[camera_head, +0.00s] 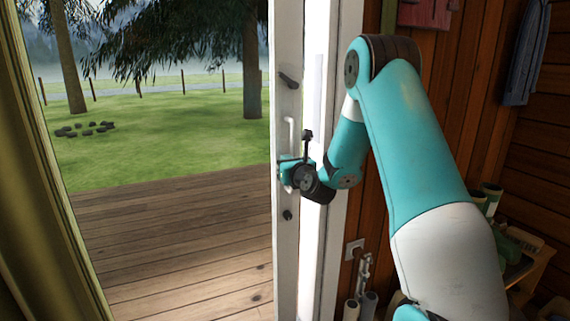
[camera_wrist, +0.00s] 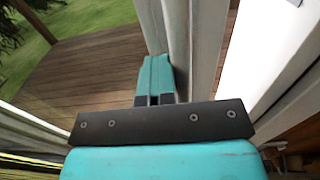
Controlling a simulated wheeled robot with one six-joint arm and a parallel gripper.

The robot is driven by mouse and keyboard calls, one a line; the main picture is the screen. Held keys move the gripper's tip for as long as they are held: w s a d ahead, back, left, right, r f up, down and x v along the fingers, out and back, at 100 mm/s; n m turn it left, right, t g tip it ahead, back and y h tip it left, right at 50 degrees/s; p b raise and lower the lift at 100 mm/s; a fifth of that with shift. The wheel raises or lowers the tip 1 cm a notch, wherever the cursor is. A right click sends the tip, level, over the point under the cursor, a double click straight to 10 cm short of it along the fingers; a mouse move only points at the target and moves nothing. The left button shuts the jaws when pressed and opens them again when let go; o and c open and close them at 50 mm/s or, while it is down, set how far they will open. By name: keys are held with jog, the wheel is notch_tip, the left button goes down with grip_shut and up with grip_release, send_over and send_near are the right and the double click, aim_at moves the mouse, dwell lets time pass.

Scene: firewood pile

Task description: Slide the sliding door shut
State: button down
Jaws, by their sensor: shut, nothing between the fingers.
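The white sliding door (camera_head: 285,245) stands open. Its edge is right of the wide opening onto the deck. A white pull handle (camera_head: 290,135) is on its edge, with a dark lever (camera_head: 288,80) above it and a dark round lock below. My gripper (camera_head: 284,172) is at the lower end of the pull handle, close against the door edge. Whether it touches the handle is unclear. In the wrist view, my gripper's teal fingers (camera_wrist: 157,72) are together with nothing between them, beside the white door edge (camera_wrist: 180,35). The handle is not clearly visible there.
The opening shows a bare wooden deck (camera_head: 175,235) and grass beyond. The left door frame (camera_head: 45,140) is pale and clear of objects. A wooden wall stands right, with a shelf holding several items (camera_head: 515,245) low down.

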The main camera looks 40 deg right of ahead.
jog(key=shift+s+d+r+b, duration=0.1)
jog(key=shift+s+d+b, duration=0.1)
jog(key=shift+d+b, duration=0.4)
jog(key=shift+s+d+f+b, duration=0.1)
jog(key=shift+s+d+b, duration=0.2)
jog(key=shift+d, duration=0.55)
jog(key=shift+s+d+r+b, duration=0.15)
jog(key=shift+d+b, duration=0.35)
jog(key=shift+d, duration=0.25)
dwell(1.4)
jog(key=shift+a, duration=0.2)
jog(key=shift+w+a+p, duration=0.3)
jog(key=shift+a+p, duration=0.55)
jog(key=shift+p, duration=0.15)
jog(key=shift+a, duration=0.25)
jog(key=b+v, duration=0.6)
jog(key=v, duration=0.4)
jog(key=shift+b, duration=0.4)
